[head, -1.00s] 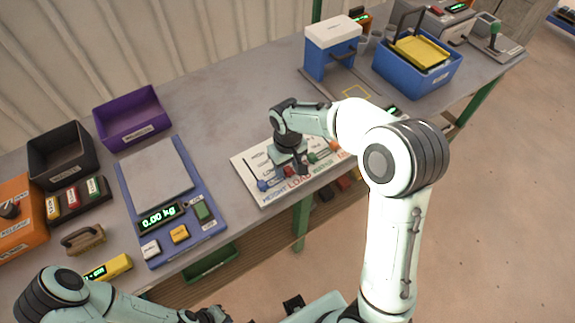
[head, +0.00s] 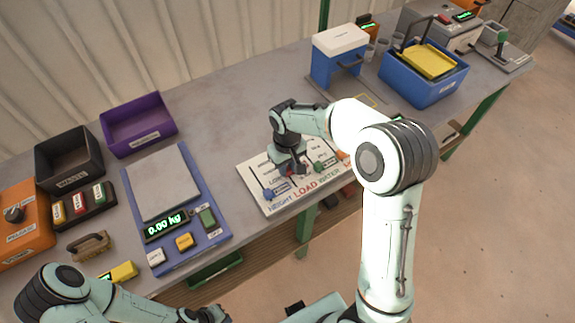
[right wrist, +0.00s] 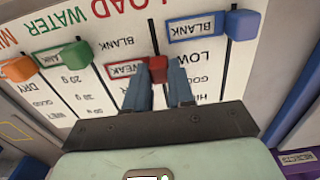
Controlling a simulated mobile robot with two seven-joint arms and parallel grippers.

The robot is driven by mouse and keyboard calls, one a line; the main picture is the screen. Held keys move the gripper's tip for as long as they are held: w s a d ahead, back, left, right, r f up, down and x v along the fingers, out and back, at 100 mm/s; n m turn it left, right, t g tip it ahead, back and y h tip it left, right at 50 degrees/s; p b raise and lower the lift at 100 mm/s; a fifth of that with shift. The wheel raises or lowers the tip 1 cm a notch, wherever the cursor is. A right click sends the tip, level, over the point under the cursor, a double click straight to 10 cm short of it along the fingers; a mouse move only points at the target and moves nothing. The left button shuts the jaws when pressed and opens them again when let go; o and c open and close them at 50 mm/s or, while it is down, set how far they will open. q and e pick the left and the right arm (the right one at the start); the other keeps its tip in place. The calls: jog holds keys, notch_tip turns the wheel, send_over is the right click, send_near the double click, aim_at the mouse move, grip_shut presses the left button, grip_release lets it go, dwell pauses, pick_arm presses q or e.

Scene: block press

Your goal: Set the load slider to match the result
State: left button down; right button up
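The white slider board (head: 256,180) lies on the bench with columns lettered HEIGHT, LOAD and WATER. The red LOAD slider knob (right wrist: 157,69) is at the red-framed WEAK label, past BLANK. The blue HEIGHT knob (right wrist: 242,24) is at BLANK. Green (right wrist: 75,54) and orange (right wrist: 18,68) knobs stand farther left. Lower LOAD labels are hidden. My left gripper (head: 207,315) is at the bottom edge, its fingers unclear.
The scale (head: 165,190) reads 0.00 kg, its plate empty. A blue-and-white press (head: 338,55) and a blue crate (head: 420,85) with a yellow tray stand at the back right. Purple (head: 138,125) and black (head: 70,160) bins stand left.

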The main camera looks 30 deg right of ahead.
jog(key=o, duration=0.4)
jog(key=shift+s+r, duration=0.1)
jog(key=shift+s, duration=0.05)
jog(key=shift+w, duration=0.25)
pick_arm(q)
jog(key=shift+w+r+p, duration=0.65)
jog(key=shift+w+r, duration=0.1)
jog(key=shift+r, duration=0.1)
pick_arm(e)
notch_tip(320, 180, up, 13)
jog(key=shift+r, duration=0.1)
